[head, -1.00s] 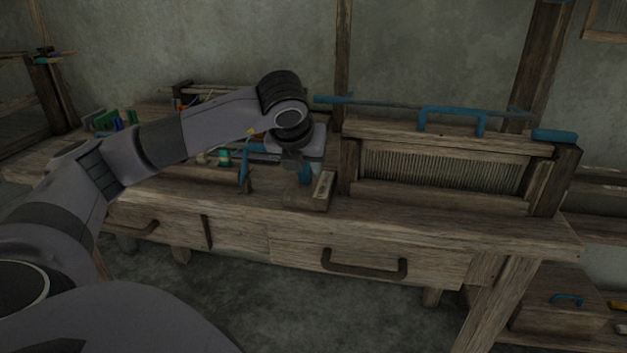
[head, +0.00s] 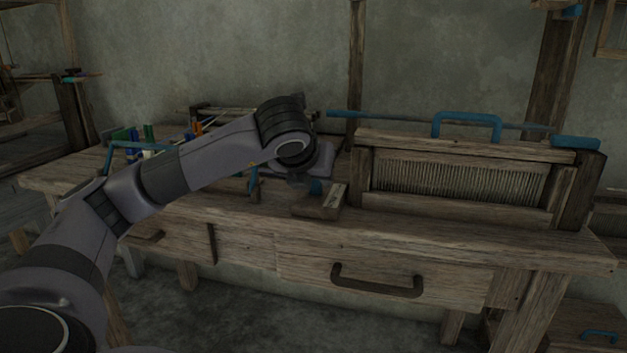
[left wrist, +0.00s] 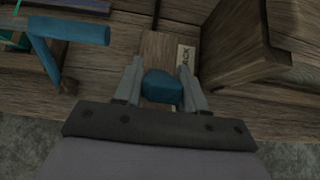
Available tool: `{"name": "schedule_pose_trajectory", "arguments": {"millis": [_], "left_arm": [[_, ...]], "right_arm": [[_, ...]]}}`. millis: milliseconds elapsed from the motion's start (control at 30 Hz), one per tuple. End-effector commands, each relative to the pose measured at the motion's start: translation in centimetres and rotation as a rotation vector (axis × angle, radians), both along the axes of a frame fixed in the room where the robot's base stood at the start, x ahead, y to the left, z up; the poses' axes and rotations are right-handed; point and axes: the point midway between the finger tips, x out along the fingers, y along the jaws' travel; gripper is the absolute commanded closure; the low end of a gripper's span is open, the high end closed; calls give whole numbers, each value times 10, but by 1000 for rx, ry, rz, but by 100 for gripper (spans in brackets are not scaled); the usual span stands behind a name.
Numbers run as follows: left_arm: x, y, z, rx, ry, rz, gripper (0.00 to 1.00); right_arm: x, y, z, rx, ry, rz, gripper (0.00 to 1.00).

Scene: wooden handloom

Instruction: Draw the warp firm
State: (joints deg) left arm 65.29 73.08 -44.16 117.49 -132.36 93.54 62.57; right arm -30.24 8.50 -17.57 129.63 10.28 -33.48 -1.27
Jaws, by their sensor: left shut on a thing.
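My left gripper (left wrist: 162,90) is shut on a blue handle (left wrist: 162,86) that stands up from a small wooden block (left wrist: 157,50) on the bench top. In the head view, the block (head: 318,206) shows below my left gripper (head: 300,184), and my wrist hides most of the handle. A pale label ending in "ACK" lies on the block's right side. The loom frame (head: 455,150) stands to the right, with a row of upright strands (head: 455,180) inside it and a blue handle (head: 467,120) on its top beam. My right gripper is not in view.
The wooden bench (head: 440,226) has a drawer with a dark pull (head: 376,290) in front. A blue bar (left wrist: 75,32) stands left of the gripper, and a wooden post (left wrist: 245,50) stands close on its right. Several coloured items (head: 148,140) sit at the back left.

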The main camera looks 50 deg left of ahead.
Motion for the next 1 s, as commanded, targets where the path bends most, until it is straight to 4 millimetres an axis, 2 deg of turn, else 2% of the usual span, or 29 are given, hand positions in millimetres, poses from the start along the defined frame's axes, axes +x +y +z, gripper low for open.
{"name": "schedule_pose_trajectory", "arguments": {"millis": [300,333,667,1000], "left_arm": [[0,1,2,3,-7,2,100],[0,1,2,3,-7,2,54],[-2,-1,3,1,-4,1,54],[-34,-20,38,3,-8,0,54]], "right_arm": [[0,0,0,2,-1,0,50],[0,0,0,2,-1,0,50],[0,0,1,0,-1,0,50],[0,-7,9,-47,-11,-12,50]]}}
